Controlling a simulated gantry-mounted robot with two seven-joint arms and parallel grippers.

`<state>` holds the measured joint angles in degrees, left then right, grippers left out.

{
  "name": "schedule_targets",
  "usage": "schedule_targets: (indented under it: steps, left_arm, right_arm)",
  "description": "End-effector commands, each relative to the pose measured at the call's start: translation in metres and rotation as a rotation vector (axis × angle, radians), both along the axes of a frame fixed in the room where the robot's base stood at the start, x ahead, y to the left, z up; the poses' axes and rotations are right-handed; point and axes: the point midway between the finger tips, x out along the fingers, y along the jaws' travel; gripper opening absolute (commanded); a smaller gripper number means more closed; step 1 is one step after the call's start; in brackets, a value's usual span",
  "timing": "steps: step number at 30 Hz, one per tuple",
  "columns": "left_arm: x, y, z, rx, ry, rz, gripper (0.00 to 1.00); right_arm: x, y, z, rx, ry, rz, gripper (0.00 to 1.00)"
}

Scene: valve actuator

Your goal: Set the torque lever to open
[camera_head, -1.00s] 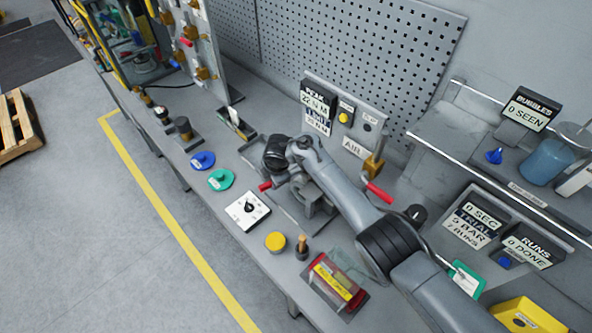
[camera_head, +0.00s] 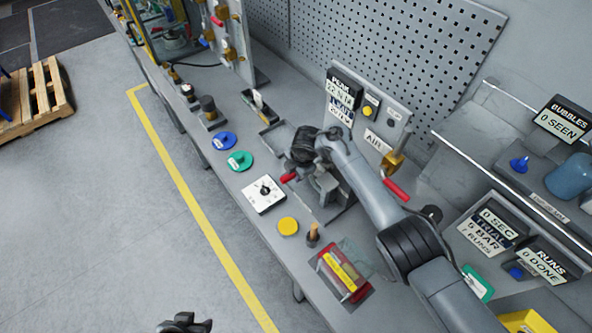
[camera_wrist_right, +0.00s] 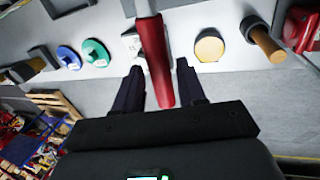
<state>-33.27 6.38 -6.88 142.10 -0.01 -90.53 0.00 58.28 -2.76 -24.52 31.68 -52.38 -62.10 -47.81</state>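The torque lever has a red handle (camera_head: 288,177) sticking out at the left of the grey bench fixture (camera_head: 325,185). My right gripper (camera_head: 300,150) is over the fixture and hides part of it. In the right wrist view, the red handle (camera_wrist_right: 153,60) lies between the two dark fingers of my right gripper (camera_wrist_right: 160,85). The fingers stand apart, one on each side, with narrow gaps visible beside the handle. Part of my left gripper (camera_head: 185,322) shows at the bottom edge, away from the bench; its fingers are too cut off to read.
A panel with a torque display (camera_head: 341,95) stands behind the fixture. A second red-handled valve (camera_head: 397,188) is right of it, near my right arm. A white dial plate (camera_head: 264,193), yellow cap (camera_head: 288,226) and red tray (camera_head: 342,272) lie along the front edge.

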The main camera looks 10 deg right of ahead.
Motion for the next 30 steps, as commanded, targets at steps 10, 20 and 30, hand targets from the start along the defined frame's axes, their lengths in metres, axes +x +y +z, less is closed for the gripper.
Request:
schedule_targets:
  steps: [10,20,30]
  left_arm:
    - [0.0,0.001,0.0,0.004,-0.001,-0.003,0.43]
    - [0.0,0.003,0.008,0.015,0.0,-0.009,0.43]
    - [0.0,0.003,0.02,0.011,-0.001,-0.008,0.43]
  right_arm:
    - [0.0,0.0,0.0,0.0,0.0,-0.002,0.51]
    - [-0.007,-0.004,0.034,0.002,-0.003,-0.001,0.51]
    - [-0.019,-0.011,0.088,0.001,-0.002,-0.001,0.51]
